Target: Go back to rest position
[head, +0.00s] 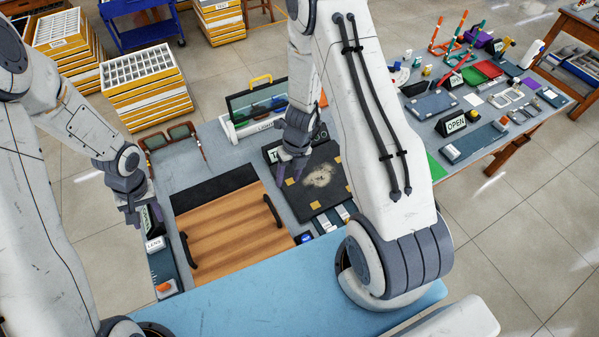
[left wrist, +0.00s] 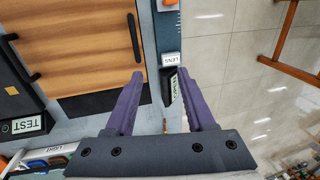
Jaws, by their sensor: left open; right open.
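My left gripper (head: 131,214) hangs at the table's left edge, beside the small LENS label block (head: 155,244). In the left wrist view its two purple fingers (left wrist: 160,78) are spread apart with nothing gripped; a dark sign (left wrist: 173,88) shows between them, below the LENS block (left wrist: 171,59). My right gripper (head: 290,176) is open and empty over the left edge of the dark TEST mat (head: 322,205). Its forearm hides part of the table behind it. A pair of brown eyeglass frames (head: 168,142) stands at the table's back left corner.
A wooden board (head: 225,235) with two black handles lies between the grippers. A side table on the right holds an OPEN sign (head: 456,124), trays and tools. Yellow drawer stacks (head: 150,105) stand behind left.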

